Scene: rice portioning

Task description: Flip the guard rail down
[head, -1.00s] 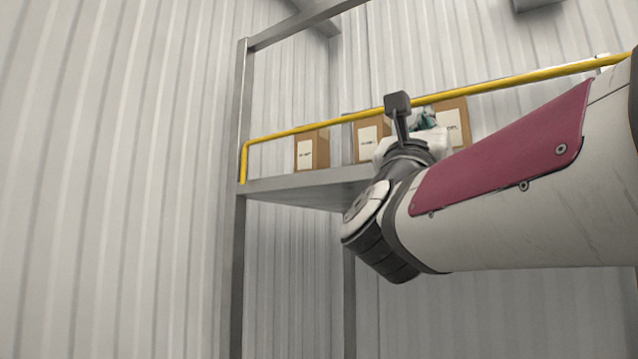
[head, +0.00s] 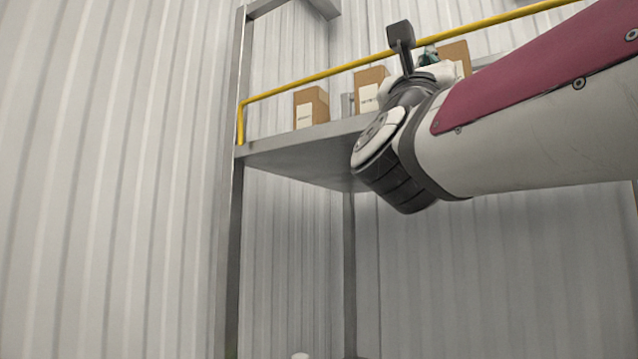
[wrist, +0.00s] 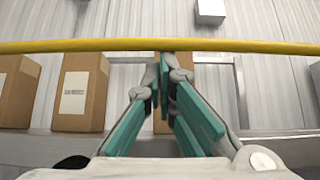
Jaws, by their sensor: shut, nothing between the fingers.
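The guard rail is a yellow bar (head: 300,87) raised along the front of a high grey shelf (head: 290,155), with a bent-down left end. It crosses the whole wrist view (wrist: 80,46). My gripper (wrist: 166,62) is shut and empty, with its teal-padded fingers together. In the wrist view its tips meet the lower edge of the rail near the middle; I cannot tell if they touch it.
Cardboard boxes stand on the shelf behind the rail, one at the left (head: 311,107) and one by my wrist (head: 370,88). A grey upright post (head: 232,200) carries the shelf's left end. Corrugated walls (head: 120,180) surround it. Space below the shelf looks clear.

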